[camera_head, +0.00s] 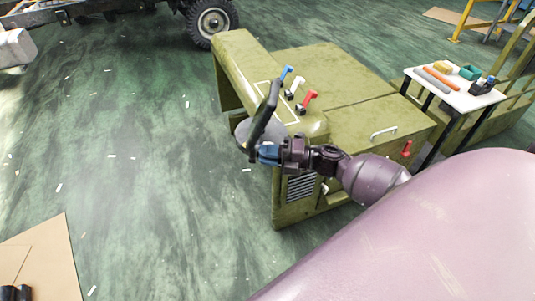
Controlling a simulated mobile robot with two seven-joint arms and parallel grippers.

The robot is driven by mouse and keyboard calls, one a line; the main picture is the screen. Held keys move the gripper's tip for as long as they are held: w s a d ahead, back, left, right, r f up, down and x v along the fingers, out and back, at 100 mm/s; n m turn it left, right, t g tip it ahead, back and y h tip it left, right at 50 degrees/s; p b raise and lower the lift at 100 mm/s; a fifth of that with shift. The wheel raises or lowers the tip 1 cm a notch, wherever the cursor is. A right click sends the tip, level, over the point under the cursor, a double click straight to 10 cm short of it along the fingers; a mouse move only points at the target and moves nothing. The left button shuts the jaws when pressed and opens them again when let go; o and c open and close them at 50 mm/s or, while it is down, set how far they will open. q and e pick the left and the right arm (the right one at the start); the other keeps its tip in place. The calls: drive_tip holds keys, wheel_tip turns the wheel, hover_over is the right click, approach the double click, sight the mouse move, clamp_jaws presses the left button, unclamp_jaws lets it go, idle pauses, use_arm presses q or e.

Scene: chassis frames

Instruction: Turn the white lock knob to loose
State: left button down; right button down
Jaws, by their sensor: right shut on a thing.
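My right gripper (267,153) reaches in from the right, with blue parts at its tip. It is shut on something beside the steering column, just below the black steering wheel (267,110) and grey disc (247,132). What lies between its fingers is hidden, and no white lock knob can be made out there. A small white lever (297,85) stands on the olive console (240,62), between a blue lever (286,72) and a red lever (309,99), apart from the gripper.
The olive chassis body (370,115) has a white handle (384,132) and a small red handle (407,148). A white table (457,97) with tools stands at the right. Cardboard (45,262) lies front left. The green floor at left is mostly clear.

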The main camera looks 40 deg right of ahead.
drive_tip(key=c, duration=1.1)
unclamp_jaws()
drive_tip(key=shift+d, duration=0.1)
drive_tip(key=v, duration=1)
drive_tip(key=shift+s+d+b, duration=0.25)
drive_tip(key=shift+s+b, duration=0.05)
drive_tip(key=shift+b, duration=0.05)
wheel_tip(320, 180, down, 5)
drive_tip(key=w+m+t+h, duration=0.1)
drive_tip(key=m+t+h, duration=0.3)
drive_tip(key=m+h, duration=0.95)
drive_tip(key=s+a+f+m+g, duration=0.1)
drive_tip(key=s+a+f+m, duration=0.2)
drive_tip(key=s+m, duration=0.1)
drive_tip(key=s+a+f+m+g, duration=0.2)
drive_tip(key=s+a+f+m, duration=0.1)
drive_tip(key=s+a+m, duration=0.1)
drive_tip(key=s+a+f+m+g, duration=0.2)
drive_tip(key=s+a+f+m, duration=0.2)
drive_tip(key=m, duration=0.1)
drive_tip(key=shift+s+a, duration=0.25)
drive_tip(key=shift+s, duration=0.15)
